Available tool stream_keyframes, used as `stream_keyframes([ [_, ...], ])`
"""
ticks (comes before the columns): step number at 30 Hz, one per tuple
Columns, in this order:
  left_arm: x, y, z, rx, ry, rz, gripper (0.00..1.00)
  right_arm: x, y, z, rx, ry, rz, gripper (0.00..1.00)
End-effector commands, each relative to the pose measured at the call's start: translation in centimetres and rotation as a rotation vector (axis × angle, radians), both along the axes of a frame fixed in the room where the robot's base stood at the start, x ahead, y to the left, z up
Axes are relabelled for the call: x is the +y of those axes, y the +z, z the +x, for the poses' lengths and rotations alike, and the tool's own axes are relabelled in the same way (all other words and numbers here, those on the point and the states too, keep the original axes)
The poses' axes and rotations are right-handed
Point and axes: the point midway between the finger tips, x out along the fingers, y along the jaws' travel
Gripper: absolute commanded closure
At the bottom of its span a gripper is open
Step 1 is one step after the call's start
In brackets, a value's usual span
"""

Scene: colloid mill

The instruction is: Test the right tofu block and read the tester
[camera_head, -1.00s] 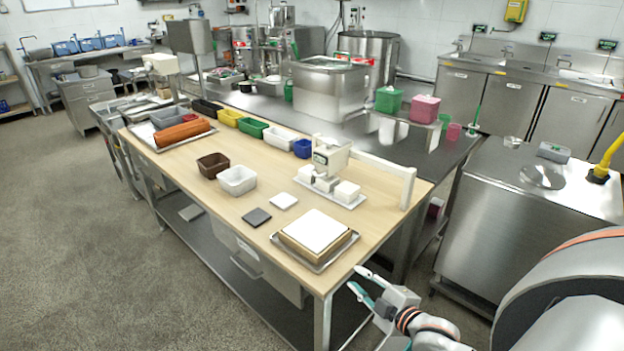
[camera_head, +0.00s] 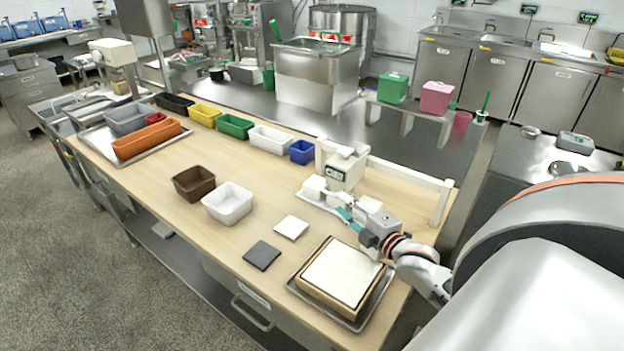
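The tester (camera_head: 343,167) is a white upright device with a dark display, standing on a white tray on the wooden table. Its reading is too small to make out. A left white tofu block (camera_head: 314,187) sits left of it. The right tofu block (camera_head: 371,204) sits to its right, just behind my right gripper and partly hidden by it. My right gripper (camera_head: 338,203) is in front of the tester, its fingers apart, with nothing seen held between them. Whether it touches the tray or tester cannot be told. My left gripper is not in view.
A wooden board with a white top (camera_head: 342,275) lies on a metal tray at the near right. A white tile (camera_head: 291,227) and dark tile (camera_head: 262,255) lie left of it. White (camera_head: 228,204) and brown (camera_head: 194,183) tubs stand mid-table. A white rail (camera_head: 400,173) runs behind the tester.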

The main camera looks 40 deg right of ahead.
Motion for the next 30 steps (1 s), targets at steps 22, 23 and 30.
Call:
stream_keyframes([
  [22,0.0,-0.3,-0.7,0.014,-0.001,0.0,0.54,-0.7,-0.7,7.3,0.0,0.0,0.001,0.76],
  [23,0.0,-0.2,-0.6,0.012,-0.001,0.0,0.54,-0.7,-0.8,7.4,0.0,0.0,0.001,0.76],
  [30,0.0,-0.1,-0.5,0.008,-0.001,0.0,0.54,-0.8,-0.9,7.7,0.002,0.0,0.0,0.76],
])
